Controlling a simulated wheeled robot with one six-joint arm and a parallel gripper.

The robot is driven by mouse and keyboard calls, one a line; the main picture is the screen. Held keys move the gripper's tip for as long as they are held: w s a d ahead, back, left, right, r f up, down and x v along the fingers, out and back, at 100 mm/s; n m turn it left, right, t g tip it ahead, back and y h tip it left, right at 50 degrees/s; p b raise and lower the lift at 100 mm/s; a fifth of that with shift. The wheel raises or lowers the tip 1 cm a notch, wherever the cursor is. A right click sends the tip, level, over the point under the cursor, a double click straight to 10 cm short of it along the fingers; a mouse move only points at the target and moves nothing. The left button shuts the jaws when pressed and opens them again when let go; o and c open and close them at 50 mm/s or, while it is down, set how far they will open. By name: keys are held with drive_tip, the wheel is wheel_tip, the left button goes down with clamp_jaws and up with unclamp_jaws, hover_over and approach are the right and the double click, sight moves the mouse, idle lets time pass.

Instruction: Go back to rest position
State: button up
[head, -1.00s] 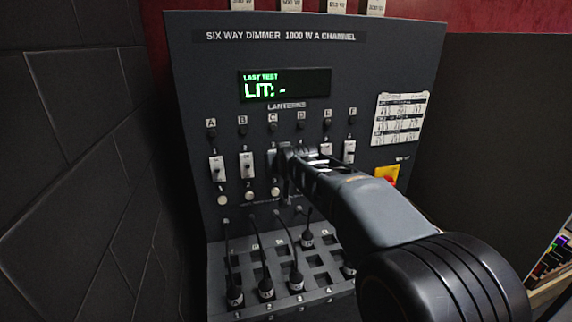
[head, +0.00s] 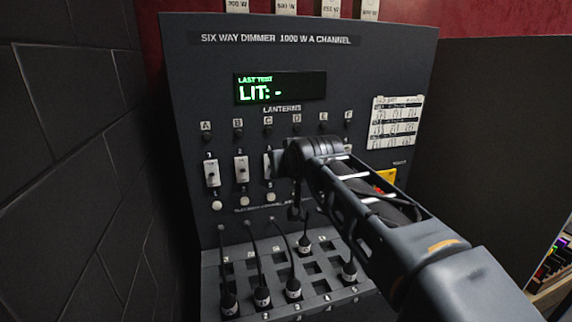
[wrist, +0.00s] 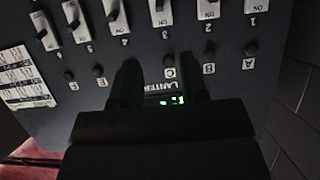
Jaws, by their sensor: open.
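The dark dimmer panel (head: 360,70) fills the middle of the head view. Its display (head: 280,88) reads "LAST TEST LIT: -". My gripper (wrist: 160,75) shows in the wrist view, where the panel appears upside down. Its two dark fingers are apart, with nothing seen between them but the panel face and the "LANTERNS" label. In the head view my arm reaches in from the lower right, and its wrist covers the panel's middle switches. The fingertips cannot be made out there, nor their exact distance from the panel.
White switches (head: 211,173) stand in a row below lamps A to F, with round buttons (head: 244,201) beneath. Several cabled plugs (head: 262,296) sit in the sloped patch bay. A paper chart (head: 393,122) is at right. A dark brick wall (head: 70,180) is close at left.

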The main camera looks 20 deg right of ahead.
drive_tip(key=s+f+g, duration=0.8)
drive_tip(key=s+f, duration=1)
drive_tip(key=f, duration=0.5)
drive_tip(key=shift+s+g, duration=0.3)
drive_tip(key=shift+s, duration=0.05)
drive_tip(key=shift+o, duration=0.4)
